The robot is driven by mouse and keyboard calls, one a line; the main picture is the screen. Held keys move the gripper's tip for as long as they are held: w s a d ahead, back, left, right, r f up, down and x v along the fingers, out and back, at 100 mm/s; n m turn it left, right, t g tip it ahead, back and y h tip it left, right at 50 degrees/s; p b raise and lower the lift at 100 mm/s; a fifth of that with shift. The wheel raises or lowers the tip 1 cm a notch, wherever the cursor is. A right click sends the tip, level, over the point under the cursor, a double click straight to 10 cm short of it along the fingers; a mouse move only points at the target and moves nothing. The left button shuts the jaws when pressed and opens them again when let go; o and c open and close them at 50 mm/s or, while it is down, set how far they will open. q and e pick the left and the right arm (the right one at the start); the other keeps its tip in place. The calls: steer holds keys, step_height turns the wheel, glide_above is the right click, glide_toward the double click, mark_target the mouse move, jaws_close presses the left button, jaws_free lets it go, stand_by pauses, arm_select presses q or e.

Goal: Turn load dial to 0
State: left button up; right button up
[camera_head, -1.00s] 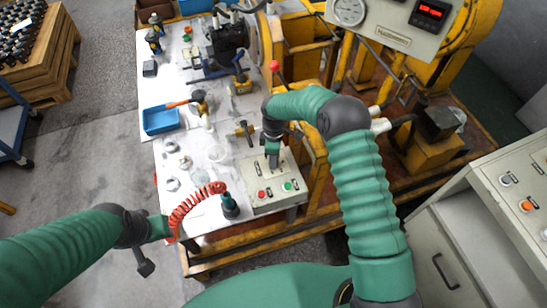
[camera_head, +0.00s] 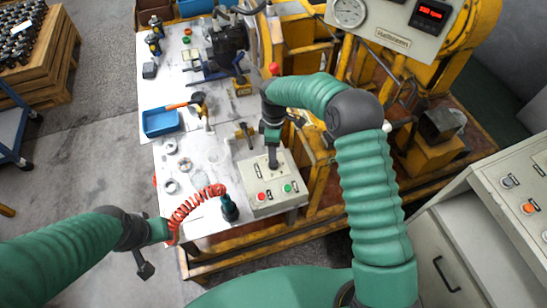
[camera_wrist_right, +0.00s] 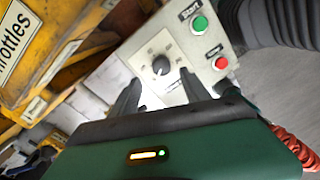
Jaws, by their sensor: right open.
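The load dial (camera_wrist_right: 160,66) is a small black round knob with a printed scale on a pale control box (camera_head: 268,193). The box also carries a red button (camera_head: 262,197) and a green button (camera_head: 287,188). In the right wrist view the open fingers of my right gripper (camera_wrist_right: 160,93) point toward the dial, one on either side of its line, with the knob seen between and beyond the tips. In the head view my right gripper (camera_head: 273,158) is over the box and hides the dial. My left gripper (camera_head: 144,266) hangs at lower left, away from the box; its jaw opening is unclear.
A red coiled cable (camera_head: 196,205) with a dark green tool end (camera_head: 229,209) lies left of the box. A blue tray (camera_head: 161,122), a hammer (camera_head: 190,104) and metal parts lie on the white table. A yellow machine frame (camera_head: 320,170) stands right of the box.

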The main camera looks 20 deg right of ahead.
arm_select(q)
steer(key=shift+f, duration=0.15)
arm_select(e)
step_height(320, 180, up, 10)
steer(key=shift+w+r, duration=0.2)
steer(key=shift+w, duration=0.05)
steer(key=shift+d, duration=0.1)
arm_select(q)
steer(key=shift+s, duration=0.1)
arm_select(e)
steer(key=s+d+f+m+t, duration=0.1)
steer(key=s+d+m+t, duration=0.1)
steer(key=s+m, duration=1.1)
steer(key=s+t, duration=0.1)
steer(key=s, duration=0.9)
steer(key=shift+s+d+f, duration=0.2)
steer(key=shift+s+d, duration=0.15)
steer(key=shift+d, duration=0.05)
